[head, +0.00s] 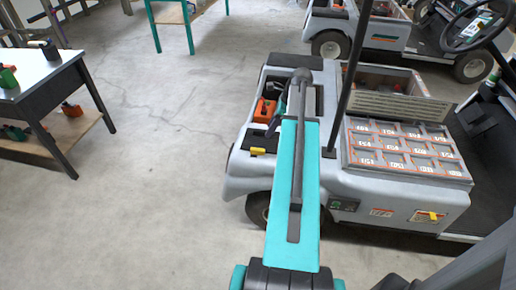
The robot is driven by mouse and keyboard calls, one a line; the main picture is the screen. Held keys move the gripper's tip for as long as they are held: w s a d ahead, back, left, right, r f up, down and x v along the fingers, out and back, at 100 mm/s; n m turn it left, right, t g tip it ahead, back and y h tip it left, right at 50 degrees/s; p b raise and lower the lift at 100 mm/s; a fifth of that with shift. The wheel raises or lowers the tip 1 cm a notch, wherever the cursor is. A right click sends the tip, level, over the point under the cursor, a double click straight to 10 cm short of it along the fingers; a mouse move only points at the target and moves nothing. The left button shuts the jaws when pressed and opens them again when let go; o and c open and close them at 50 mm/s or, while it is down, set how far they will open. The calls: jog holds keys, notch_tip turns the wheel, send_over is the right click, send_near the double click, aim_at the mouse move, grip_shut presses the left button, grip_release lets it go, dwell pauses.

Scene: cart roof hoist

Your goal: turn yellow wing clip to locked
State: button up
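Two small yellow parts show on the grey cart (340,200), and I cannot tell for certain which is the wing clip. One yellow part (430,216) sits on a white and orange label at the lower right of the cart's side panel. It looks like a small winged handle, too small to read its setting. The other yellow part (258,151) is on the cart's left end, beside a dark tray. My gripper's fingers cannot be made out.
A numbered grid panel (408,151) covers the cart's top, with an open bin (390,88) behind it. A dark post (350,75) rises from the cart. A workbench (42,80) stands left. A second cart (385,32) is behind. The floor (150,190) at left is clear.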

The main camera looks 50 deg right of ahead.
aim_at(257, 150)
jog(key=shift+f, duration=0.15)
jog(key=shift+p+x, duration=0.5)
jog(key=shift+x, duration=6.35)
jog(key=shift+s, duration=0.1)
jog(key=shift+c, duration=0.4)
jog(key=shift+a, duration=0.15)
grip_shut()
